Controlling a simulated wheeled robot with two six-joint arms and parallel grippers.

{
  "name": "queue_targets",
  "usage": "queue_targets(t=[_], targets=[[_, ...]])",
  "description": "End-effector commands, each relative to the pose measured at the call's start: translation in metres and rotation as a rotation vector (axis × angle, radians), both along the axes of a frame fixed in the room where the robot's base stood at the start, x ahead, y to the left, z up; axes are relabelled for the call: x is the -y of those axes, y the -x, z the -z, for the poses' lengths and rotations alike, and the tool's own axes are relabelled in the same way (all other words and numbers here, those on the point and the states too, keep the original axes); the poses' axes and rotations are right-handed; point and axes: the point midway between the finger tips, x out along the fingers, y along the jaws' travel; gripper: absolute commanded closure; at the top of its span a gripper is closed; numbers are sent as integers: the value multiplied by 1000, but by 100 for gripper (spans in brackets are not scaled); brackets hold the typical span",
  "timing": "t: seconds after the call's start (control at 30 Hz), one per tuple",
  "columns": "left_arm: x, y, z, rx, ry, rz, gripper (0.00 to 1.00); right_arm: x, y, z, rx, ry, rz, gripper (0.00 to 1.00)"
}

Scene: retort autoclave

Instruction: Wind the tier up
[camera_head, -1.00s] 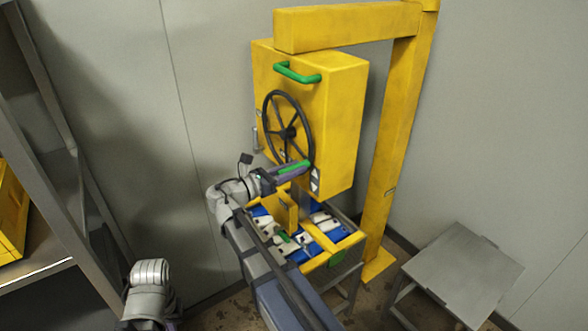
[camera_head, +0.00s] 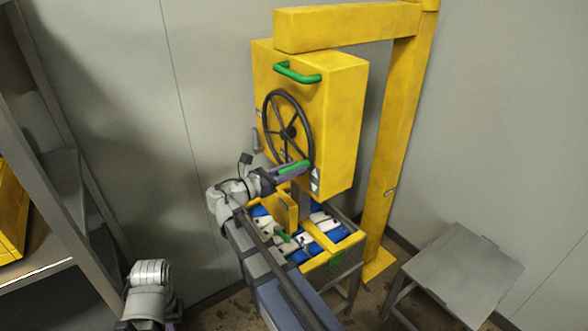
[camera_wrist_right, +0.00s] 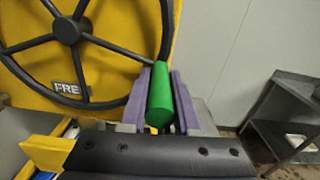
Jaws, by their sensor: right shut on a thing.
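The black handwheel (camera_head: 287,128) is on the face of a yellow hoist box (camera_head: 335,120). Its green crank grip (camera_head: 294,166) sticks out from the lower right of the rim. My right gripper (camera_head: 290,169) is shut on that green grip. In the right wrist view the purple fingers lie on both sides of the green grip (camera_wrist_right: 160,98), with the wheel (camera_wrist_right: 68,35) behind. Below the box stands a yellow tier (camera_head: 347,243) holding blue and white packs. My left gripper is not visible; only part of my left arm shows at the bottom left.
A yellow post and beam (camera_head: 395,140) frame the hoist on the right. A green handle (camera_head: 297,74) is high on the box. A grey table (camera_head: 455,272) stands at the lower right. A grey rack (camera_head: 60,190) with a yellow crate (camera_head: 10,215) is at the left.

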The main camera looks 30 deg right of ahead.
Motion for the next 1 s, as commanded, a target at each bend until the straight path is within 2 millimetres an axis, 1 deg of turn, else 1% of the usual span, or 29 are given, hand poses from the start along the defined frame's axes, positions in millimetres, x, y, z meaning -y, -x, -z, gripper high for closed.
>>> queue_targets(t=[0.37,0.57,0.77,1.0], targets=[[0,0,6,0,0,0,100,0,-2,7,42,-6,0,100],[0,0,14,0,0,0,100,-1,-4,16,94,-14,0,100],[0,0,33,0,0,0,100,-1,-12,34,222,-24,0,100],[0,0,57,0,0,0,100,-3,-30,58,449,-43,1,100]])
